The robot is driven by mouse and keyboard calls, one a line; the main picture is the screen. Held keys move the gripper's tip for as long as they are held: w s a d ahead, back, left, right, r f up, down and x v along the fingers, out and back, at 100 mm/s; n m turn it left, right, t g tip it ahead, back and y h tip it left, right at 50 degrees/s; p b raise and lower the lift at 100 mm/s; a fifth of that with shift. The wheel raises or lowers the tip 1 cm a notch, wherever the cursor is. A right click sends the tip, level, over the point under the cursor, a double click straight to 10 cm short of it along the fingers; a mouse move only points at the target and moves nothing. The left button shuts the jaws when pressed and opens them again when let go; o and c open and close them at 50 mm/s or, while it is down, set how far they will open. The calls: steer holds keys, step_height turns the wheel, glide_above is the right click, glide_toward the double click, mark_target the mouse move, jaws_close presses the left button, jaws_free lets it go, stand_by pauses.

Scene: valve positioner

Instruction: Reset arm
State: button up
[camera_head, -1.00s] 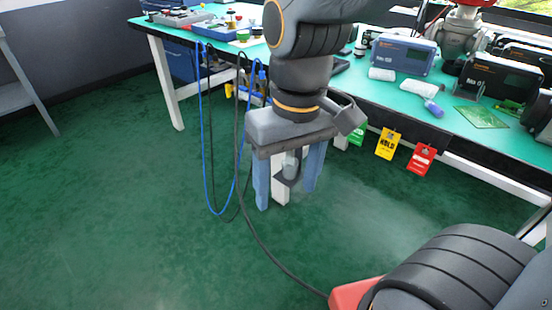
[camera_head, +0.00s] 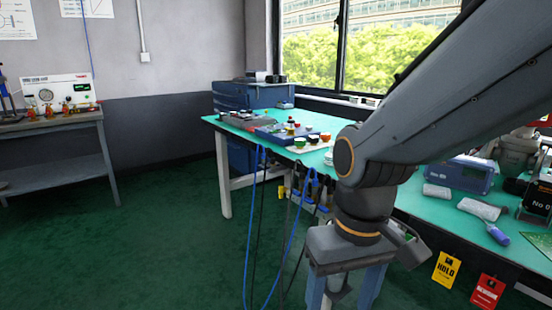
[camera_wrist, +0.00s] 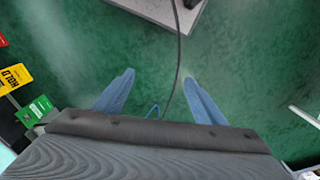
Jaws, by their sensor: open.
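My gripper (camera_head: 343,292) points down in front of the green-topped bench (camera_head: 410,202), at the lower middle of the head view. Its two blue fingers are spread apart, and their tips are near or past the picture's lower edge. In the wrist view my gripper (camera_wrist: 158,79) shows both fingers apart with only green floor and a thin cable (camera_wrist: 176,60) behind the gap. Nothing is held.
A yellow HOLD tag (camera_head: 446,270) and a red tag (camera_head: 487,292) hang on the bench front, right of my gripper. Blue cables (camera_head: 250,215) hang to its left. A side bench (camera_head: 50,124) carries a gauge unit (camera_head: 57,95). Open floor (camera_head: 150,245) lies at left.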

steer(key=d+r+m+p, duration=0.3)
steer(key=d+r+p, duration=0.6)
steer(key=p, duration=0.8)
steer(key=shift+s+r+h, duration=0.15)
steer(key=shift+r+h, duration=0.15)
steer(key=shift+r, duration=0.3)
